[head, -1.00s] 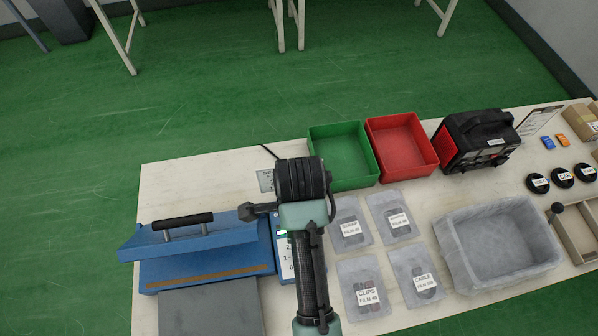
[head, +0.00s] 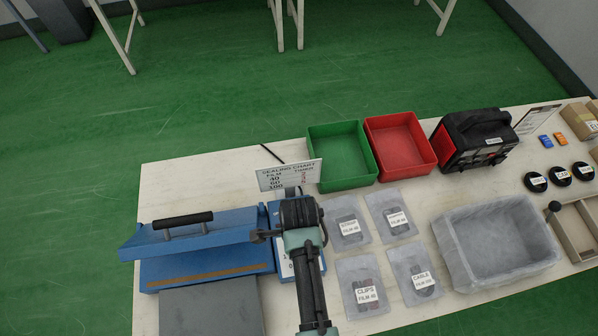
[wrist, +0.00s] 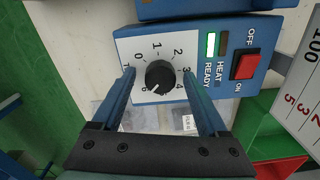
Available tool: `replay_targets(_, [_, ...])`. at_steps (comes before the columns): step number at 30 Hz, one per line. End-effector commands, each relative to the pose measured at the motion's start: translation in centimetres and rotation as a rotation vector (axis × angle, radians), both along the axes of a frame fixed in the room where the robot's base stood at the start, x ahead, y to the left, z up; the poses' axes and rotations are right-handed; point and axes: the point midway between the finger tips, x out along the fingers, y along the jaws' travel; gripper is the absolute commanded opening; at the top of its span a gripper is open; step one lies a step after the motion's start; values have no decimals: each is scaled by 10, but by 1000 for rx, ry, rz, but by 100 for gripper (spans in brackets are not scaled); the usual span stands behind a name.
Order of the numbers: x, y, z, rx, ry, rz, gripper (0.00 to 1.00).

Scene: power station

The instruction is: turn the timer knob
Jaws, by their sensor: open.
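The timer knob (wrist: 159,75) is a round black knob on the blue sealer's white panel (wrist: 136,50), inside a ring of printed numbers. In the head view my arm (head: 305,265) hides most of the panel and the knob. The blue sealer (head: 205,262) stands at the left of the table. A sealing chart (head: 289,175) stands behind it, listing film and timer values.
The red switch (wrist: 245,66) and a lit green light (wrist: 211,44) are beside the knob. Green (head: 371,160) and red (head: 429,152) bins stand behind several labelled bags. A grey lined tray (head: 447,250) is to the right.

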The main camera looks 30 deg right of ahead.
Motion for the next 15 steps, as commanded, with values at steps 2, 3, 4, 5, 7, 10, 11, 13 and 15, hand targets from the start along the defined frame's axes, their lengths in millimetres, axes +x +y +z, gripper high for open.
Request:
replay_targets(2, [0,0,0,0,0,0,76])
replay_targets(3, [0,0,0,0,0,0,69])
replay_targets(4, [0,0,0,0,0,0,64])
replay_targets(5, [0,0,0,0,0,0,58])
replay_targets(7, [0,0,0,0,0,0,46])
replay_targets(10, [0,0,1,0,0,0,28])
replay_targets(11, [0,0,1,0,0,0,22])
replay_targets(13, [0,0,1,0,0,0,10])
replay_targets(15, [0,0,1,0,0,0,0])
